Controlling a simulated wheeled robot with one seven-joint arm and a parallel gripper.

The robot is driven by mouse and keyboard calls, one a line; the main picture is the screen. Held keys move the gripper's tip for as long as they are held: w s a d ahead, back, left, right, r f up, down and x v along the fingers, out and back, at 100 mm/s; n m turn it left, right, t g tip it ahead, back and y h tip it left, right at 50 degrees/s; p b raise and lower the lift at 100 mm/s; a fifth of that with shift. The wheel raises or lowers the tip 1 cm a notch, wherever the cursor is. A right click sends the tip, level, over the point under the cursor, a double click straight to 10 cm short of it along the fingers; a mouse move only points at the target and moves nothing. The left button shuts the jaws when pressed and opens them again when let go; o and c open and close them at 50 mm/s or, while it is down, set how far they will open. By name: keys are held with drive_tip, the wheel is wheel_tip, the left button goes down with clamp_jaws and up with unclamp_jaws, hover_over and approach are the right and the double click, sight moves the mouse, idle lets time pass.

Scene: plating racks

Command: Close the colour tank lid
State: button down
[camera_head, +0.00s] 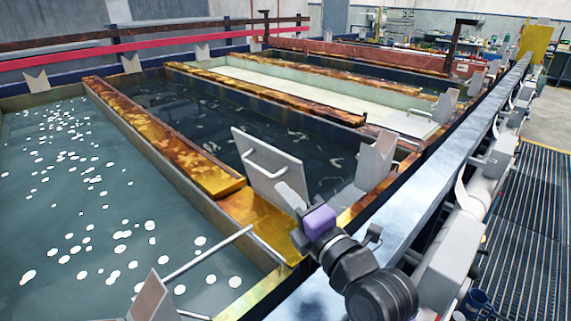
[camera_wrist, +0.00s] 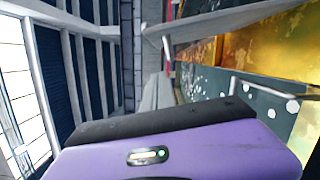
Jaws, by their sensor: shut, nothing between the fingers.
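A flat grey lid (camera_head: 285,163) with a bar handle (camera_head: 262,163) stands raised and tilted at the near end of an orange-stained divider, beside a tank of dark liquid (camera_head: 200,115). My gripper (camera_head: 291,198) is at the lower right of the lid, close to its lower edge; I cannot tell whether it touches it. The gripper looks shut with nothing in it. The purple wrist housing (camera_wrist: 175,155) fills the bottom of the wrist view, and the fingertips are hidden there. The lid cannot be clearly made out in the wrist view.
A tank of blue-grey liquid with white floating spots (camera_head: 95,190) lies at left. A grey bar (camera_head: 208,252) slants across its near edge. Upright grey brackets (camera_head: 375,160) stand along the tank rim. A metal rail (camera_head: 425,180) runs at right, with striped floor (camera_head: 525,215) beyond.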

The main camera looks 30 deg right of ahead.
drive_tip(key=w+d+r+p, duration=0.1)
drive_tip(key=w+d+p, duration=0.1)
drive_tip(key=w, duration=0.4)
drive_tip(key=shift+w+d+r, duration=0.15)
drive_tip(key=shift+w+d, duration=0.05)
drive_tip(key=shift+d, duration=0.45)
